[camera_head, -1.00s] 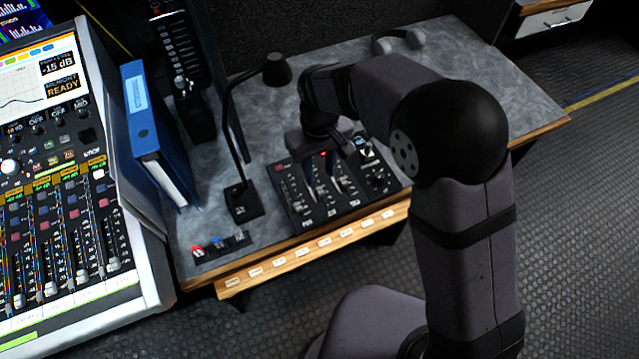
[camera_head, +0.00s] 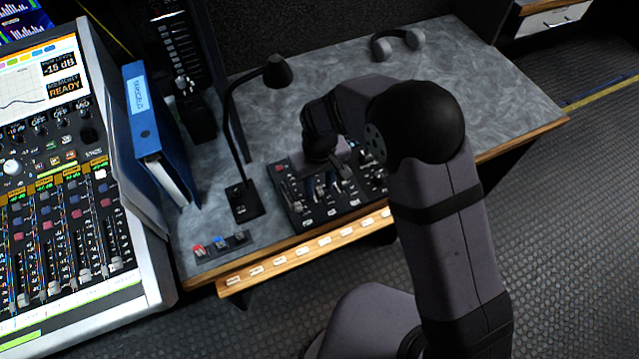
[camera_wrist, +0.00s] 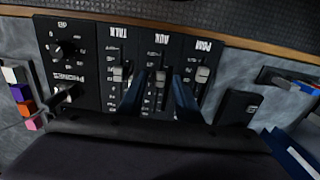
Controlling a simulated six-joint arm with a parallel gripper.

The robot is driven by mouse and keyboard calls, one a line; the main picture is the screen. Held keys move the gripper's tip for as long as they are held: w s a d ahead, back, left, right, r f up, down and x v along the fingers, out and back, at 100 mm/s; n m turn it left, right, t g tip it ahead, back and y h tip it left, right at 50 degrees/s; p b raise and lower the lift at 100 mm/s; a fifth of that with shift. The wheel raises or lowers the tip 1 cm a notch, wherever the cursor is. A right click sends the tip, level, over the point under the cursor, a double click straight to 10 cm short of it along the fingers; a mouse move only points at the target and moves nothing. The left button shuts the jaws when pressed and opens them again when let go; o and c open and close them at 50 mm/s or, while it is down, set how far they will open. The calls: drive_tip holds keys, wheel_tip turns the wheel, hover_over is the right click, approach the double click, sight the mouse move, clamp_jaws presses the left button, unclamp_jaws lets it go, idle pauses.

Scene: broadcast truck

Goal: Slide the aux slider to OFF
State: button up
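The black control panel (camera_head: 301,211) lies on the grey desk. The wrist view shows it upside down, with TALK, AUX and PGM columns. The aux slider (camera_wrist: 160,77) has a pale cap in its slot below the AUX label. My gripper (camera_wrist: 159,76) is open, with its two dark blue fingers on either side of the aux slot. The aux cap sits between the fingertips, with a visible gap on each side. In the head view my gripper hangs over the panel and hides part of it. The OFF mark is too small to read.
The talk slider (camera_wrist: 121,74) and PGM slider (camera_wrist: 202,74) flank the fingers closely. A knob (camera_wrist: 57,50) is on the PHONES section. A gooseneck lamp (camera_head: 243,200), blue binder (camera_head: 150,130) and small switch row (camera_head: 218,243) stand left of the panel. Headphones (camera_head: 398,42) lie at the back.

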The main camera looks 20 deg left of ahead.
sight(326, 207)
clamp_jaws()
drive_tip(key=shift+s+d+p, duration=0.3)
drive_tip(key=shift+s+d, duration=1.1)
unclamp_jaws()
wheel_tip(326, 207, up, 7)
drive_tip(key=shift+r+b, duration=0.2)
drive_tip(key=shift+b, duration=0.15)
